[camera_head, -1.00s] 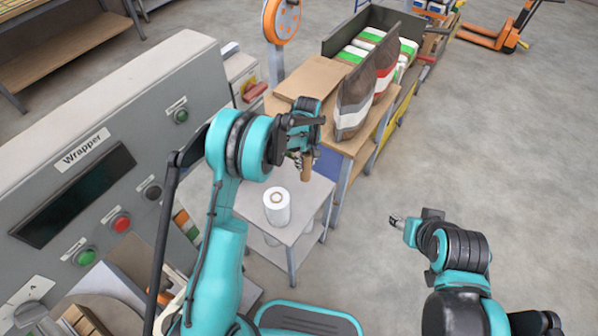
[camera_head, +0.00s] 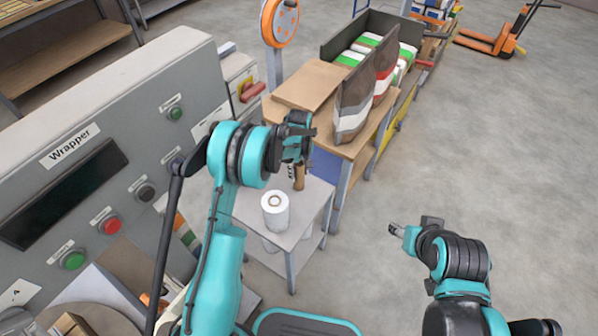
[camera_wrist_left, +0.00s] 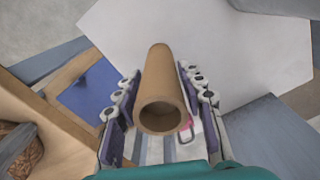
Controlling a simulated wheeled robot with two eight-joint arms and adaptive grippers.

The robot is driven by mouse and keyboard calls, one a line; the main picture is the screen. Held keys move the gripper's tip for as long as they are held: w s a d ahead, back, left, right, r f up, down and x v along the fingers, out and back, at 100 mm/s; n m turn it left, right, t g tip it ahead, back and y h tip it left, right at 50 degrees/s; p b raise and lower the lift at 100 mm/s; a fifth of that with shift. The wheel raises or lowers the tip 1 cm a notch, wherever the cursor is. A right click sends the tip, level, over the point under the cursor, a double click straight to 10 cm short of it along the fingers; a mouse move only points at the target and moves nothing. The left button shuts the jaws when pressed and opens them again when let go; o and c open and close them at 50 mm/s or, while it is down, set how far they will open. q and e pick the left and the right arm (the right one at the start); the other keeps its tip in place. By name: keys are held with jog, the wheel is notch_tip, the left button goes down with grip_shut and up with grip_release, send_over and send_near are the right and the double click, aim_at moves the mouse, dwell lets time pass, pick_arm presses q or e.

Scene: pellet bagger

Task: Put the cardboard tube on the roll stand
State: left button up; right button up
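The brown cardboard tube (camera_head: 299,177) hangs below my left gripper (camera_head: 298,160), over the far part of a small light-grey stand (camera_head: 313,197). In the left wrist view the hollow tube (camera_wrist_left: 160,92) lies between the two fingers of the left gripper (camera_wrist_left: 157,105), which look closed on it. The pale stand top (camera_wrist_left: 222,50) shows beyond the tube; I cannot tell whether they touch. A white roll (camera_head: 275,212) stands upright on the stand, nearer than the tube. My right gripper (camera_head: 397,230) is empty above the floor; its finger opening is too small to judge.
The grey Wrapper machine (camera_head: 110,130) fills the left side. A wooden bench (camera_head: 350,150) with bags (camera_head: 352,107) stands just behind the stand. An orange wheel-shaped device (camera_head: 280,20) rises behind. The floor at right is clear, with an orange pallet truck (camera_head: 490,42) far off.

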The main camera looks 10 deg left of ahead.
pick_arm(q)
jog(key=shift+o, duration=0.6)
jog(key=shift+r, duration=0.1)
jog(key=shift+r, duration=0.2)
notch_tip(320, 180, up, 12)
jog(key=p, duration=0.5)
jog(key=shift+f, duration=0.15)
jog(key=s+a+r+m+t, duration=0.3)
jog(key=s+r+m, duration=0.1)
jog(key=s+r, duration=1.05)
jog(key=s+r+m+t, duration=0.1)
jog(key=s+m+t, duration=0.1)
jog(key=s, duration=0.5)
jog(key=s+a+r+m+t, duration=0.1)
jog(key=s+m+t, duration=0.1)
jog(key=s, duration=0.6)
jog(key=shift+a+r+m, duration=0.25)
jog(key=shift+a+m, duration=0.05)
jog(key=shift+m, duration=0.2)
